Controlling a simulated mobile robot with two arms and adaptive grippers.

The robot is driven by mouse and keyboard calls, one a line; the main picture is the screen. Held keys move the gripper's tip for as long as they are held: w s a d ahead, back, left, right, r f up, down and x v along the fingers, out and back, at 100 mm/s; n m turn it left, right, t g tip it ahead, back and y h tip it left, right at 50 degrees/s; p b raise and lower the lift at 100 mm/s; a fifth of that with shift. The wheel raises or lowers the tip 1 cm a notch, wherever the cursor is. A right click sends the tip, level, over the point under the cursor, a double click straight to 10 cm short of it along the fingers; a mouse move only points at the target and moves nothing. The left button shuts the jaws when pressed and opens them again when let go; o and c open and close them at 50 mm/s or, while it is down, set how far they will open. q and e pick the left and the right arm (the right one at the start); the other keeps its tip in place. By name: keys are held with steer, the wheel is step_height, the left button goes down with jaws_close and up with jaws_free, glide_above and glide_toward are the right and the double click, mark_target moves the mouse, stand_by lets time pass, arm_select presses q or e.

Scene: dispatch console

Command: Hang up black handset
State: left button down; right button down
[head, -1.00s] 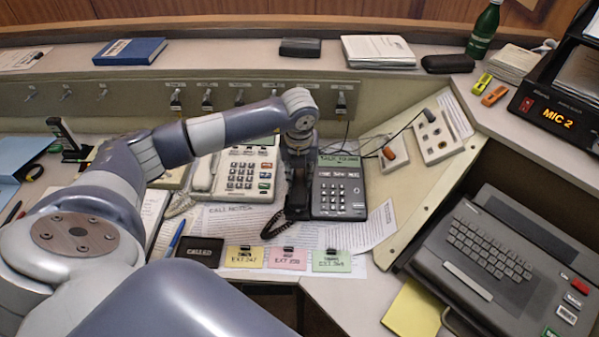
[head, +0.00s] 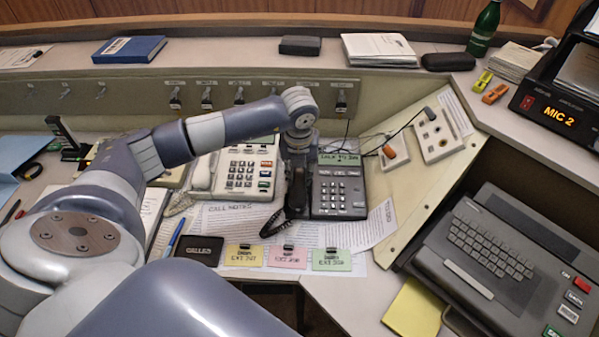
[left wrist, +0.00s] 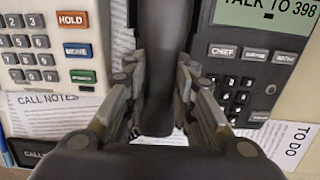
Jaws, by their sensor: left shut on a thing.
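The black handset (head: 297,195) stands out dark along the left side of the black desk phone (head: 340,188). My left gripper (head: 299,157) reaches down over it from above. In the left wrist view the fingers (left wrist: 157,85) close on both sides of the handset (left wrist: 163,50), which runs lengthwise between them. The phone's keys and lit display (left wrist: 268,18) show right of it. My right gripper is out of view.
A cream phone (head: 247,173) with its white handset (head: 202,172) stands close on the left. Papers and coloured cards (head: 287,257) lie in front.

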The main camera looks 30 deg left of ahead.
arm_select(q)
steer(key=shift+f, duration=0.25)
steer(key=shift+b, duration=0.3)
stand_by(0.4)
steer(key=shift+w+f+b, duration=0.1)
steer(key=shift+f+b, duration=0.2)
stand_by(0.3)
steer(key=c, duration=0.8)
jaws_free()
steer(key=shift+o, duration=0.2)
steer(key=shift+s+d+r+p, duration=0.1)
steer(key=shift+s+r+p, duration=0.1)
steer(key=shift+r+p, duration=0.9)
steer(key=shift+s+d+r+p, duration=0.15)
steer(key=shift+r+p, duration=0.5)
steer(key=shift+r, duration=0.75)
steer(key=shift+s+r+p, duration=0.15)
steer(key=shift+r+p, duration=0.5)
steer(key=shift+r, duration=0.4)
